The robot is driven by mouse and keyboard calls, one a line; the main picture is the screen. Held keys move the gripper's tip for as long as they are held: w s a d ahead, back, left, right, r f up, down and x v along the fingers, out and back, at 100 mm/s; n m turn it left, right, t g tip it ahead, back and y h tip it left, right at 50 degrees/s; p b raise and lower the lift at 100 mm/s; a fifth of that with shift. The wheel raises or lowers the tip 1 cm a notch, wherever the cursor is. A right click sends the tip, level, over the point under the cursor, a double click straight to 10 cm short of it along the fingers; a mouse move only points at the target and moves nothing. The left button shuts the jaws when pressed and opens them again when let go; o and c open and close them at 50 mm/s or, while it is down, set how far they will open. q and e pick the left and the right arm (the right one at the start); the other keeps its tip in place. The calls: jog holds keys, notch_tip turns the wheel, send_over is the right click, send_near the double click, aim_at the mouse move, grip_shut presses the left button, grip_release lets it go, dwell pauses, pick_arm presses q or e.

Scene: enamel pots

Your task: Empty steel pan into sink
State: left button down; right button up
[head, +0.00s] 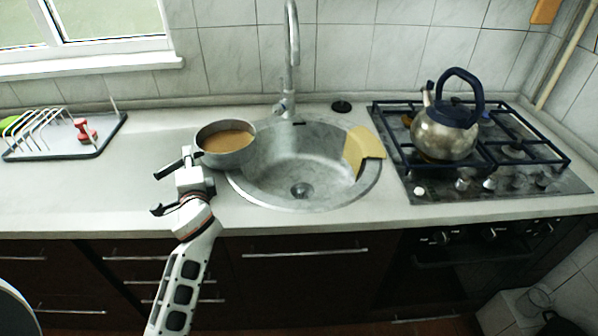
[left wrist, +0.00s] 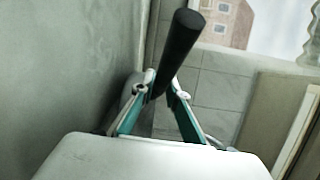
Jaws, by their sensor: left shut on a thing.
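The steel pan (head: 212,160) holds a brown liquid (head: 228,141). It is near level at the left edge of the round steel sink (head: 345,196), partly overlapping the rim in the head view. I cannot tell whether it touches the counter. My left gripper (head: 188,162) is shut on the pan's dark handle, to the left of the pan. In the left wrist view the black handle (left wrist: 182,42) sticks out between the fingers of the left gripper (left wrist: 160,90). The pan's body is not clear there. My right gripper is not in view.
A faucet (head: 291,60) stands behind the sink. A yellow cloth or board (head: 363,146) lies on its right rim. A kettle (head: 445,132) stands on the hob (head: 475,188) at right. A dish rack (head: 60,150) with a red item (head: 85,131) is at left.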

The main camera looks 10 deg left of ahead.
aim_at(201, 152)
pick_arm(q)
jog(key=shift+s+d+r+m+t+h, duration=0.15)
jog(key=shift+s+d+m+t+h, duration=0.15)
jog(key=shift+d+h, duration=0.1)
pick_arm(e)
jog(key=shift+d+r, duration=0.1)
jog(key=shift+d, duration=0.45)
pick_arm(q)
jog(key=shift+d+r+m+b, duration=0.1)
jog(key=shift+d+m+b, duration=0.3)
jog(key=shift+d+b, duration=0.25)
jog(key=shift+w+d+r+m+t+y+b, duration=0.15)
jog(key=shift+d+r+m+t+y+b, duration=0.15)
jog(key=shift+d+r+m+t+b, duration=0.55)
jog(key=shift+r+g, duration=0.15)
jog(key=shift+g, duration=0.1)
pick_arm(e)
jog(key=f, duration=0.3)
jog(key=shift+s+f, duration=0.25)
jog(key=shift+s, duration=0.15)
pick_arm(q)
jog(key=shift+d+r+m, duration=0.35)
jog(key=shift+d+r, duration=0.05)
jog(key=shift+r, duration=0.05)
jog(key=shift+d+r, duration=0.1)
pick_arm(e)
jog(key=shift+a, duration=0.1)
